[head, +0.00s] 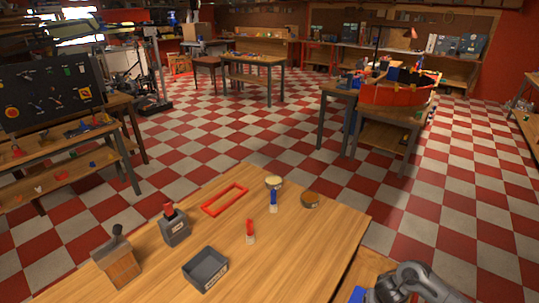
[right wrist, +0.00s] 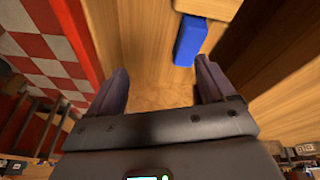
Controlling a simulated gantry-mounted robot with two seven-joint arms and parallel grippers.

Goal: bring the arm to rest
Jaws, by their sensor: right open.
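My right arm (head: 415,283) comes in at the bottom right corner of the head view, beside the right edge of the wooden table (head: 300,240). In the right wrist view my right gripper (right wrist: 160,85) has its two dark fingers spread apart, with nothing between them. Beyond the fingertips a blue block (right wrist: 189,40) lies on a wooden surface. A blue thing (head: 357,294) also shows next to my arm in the head view; most of it is cut off by the frame. My left gripper is in neither view.
The table holds a red frame (head: 225,199), a dark grey tray (head: 205,268), a grey box (head: 174,227), a wooden box (head: 118,264), two tins, and red and blue upright items. The table's right part is bare. Checkered floor (head: 450,220) lies beyond.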

